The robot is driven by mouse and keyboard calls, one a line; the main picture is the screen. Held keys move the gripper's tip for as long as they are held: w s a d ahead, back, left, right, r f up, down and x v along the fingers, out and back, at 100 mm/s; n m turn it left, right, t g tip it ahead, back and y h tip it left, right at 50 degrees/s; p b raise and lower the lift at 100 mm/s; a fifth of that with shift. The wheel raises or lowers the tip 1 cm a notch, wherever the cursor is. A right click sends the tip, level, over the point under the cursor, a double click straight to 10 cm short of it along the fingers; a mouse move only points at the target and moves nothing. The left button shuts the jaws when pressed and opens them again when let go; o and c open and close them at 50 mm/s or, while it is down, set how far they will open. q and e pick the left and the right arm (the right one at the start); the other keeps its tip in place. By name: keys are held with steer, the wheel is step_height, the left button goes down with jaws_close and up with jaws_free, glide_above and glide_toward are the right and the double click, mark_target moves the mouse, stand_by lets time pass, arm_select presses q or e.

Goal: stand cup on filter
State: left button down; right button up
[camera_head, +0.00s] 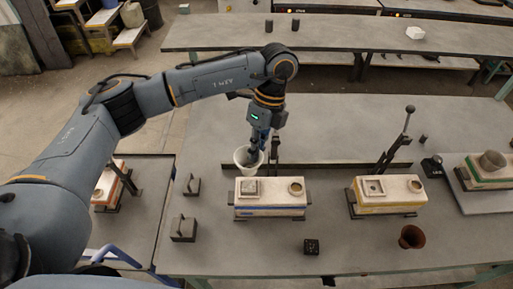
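A white cup (246,161) is upright at the back edge of the mould box with a blue stripe. My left gripper (258,147) points down at the right side of its rim and appears to be closed on it; the fingertips are small and partly hidden. A square filter piece (249,188) lies on the left of the box top, just in front of the cup. Another square piece (373,186) lies on the yellow-striped box. A brown cup (411,237) stands on the table at right, and a grey cup (493,160) stands on the green-striped box. My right gripper is not in view.
The blue-striped box (271,207) has a round opening (296,188) at its right. Upright levers (397,135) stand behind the boxes. The table front is mostly clear.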

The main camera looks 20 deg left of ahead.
arm_select(q)
steer(key=shift+f, duration=0.55)
step_height(320, 180, down, 4)
steer(key=b, duration=0.3)
steer(key=shift+a+f, duration=0.1)
steer(key=shift+f, duration=0.15)
steer(key=shift+f+b, duration=0.2)
steer(key=shift+b, duration=0.1)
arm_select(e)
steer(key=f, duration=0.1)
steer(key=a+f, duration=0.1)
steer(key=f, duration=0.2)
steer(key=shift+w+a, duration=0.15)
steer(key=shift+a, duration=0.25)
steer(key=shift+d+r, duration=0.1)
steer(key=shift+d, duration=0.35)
arm_select(q)
steer(key=shift+f+b, duration=0.4)
steer(key=shift+f, duration=0.15)
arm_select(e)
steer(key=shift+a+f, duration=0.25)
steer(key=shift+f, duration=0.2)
arm_select(q)
steer(key=shift+f, duration=0.35)
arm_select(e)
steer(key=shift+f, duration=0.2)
